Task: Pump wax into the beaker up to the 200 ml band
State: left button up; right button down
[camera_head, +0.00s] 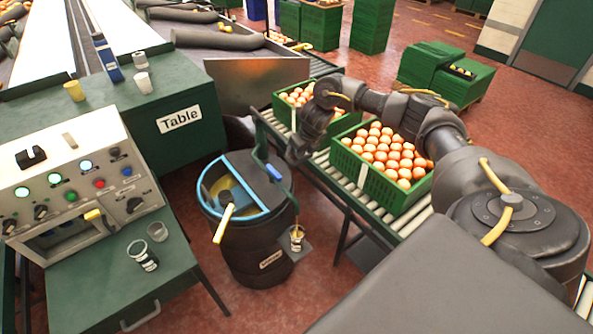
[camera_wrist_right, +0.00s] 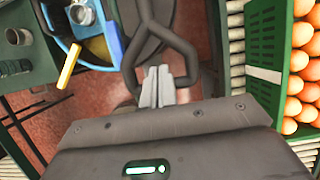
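A dark drum (camera_head: 262,240) with a blue rim stands between the green table and the roller conveyor. A blue pump handle (camera_head: 272,171) rises at its right side. A small clear beaker (camera_head: 297,242) stands on a small plate beside the drum, with something yellow at its top; its bands and fill level are too small to read. My right gripper (camera_head: 296,154) is just right of the pump handle and looks apart from it. In the right wrist view its pale fingertips (camera_wrist_right: 157,88) are together, with nothing visible between them. My left gripper is not in view.
A long-handled yellow tool (camera_head: 225,218) rests in the drum opening.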

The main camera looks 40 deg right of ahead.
notch_tip(320, 180, down, 4)
jog(key=shift+b, duration=0.8)
notch_tip(320, 180, up, 15)
jog(key=p, duration=1.1)
send_over(301, 160)
jog(key=d, duration=0.1)
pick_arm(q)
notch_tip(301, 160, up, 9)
pick_arm(e)
jog(key=shift+w+d, duration=0.15)
jog(key=shift+w, duration=0.6)
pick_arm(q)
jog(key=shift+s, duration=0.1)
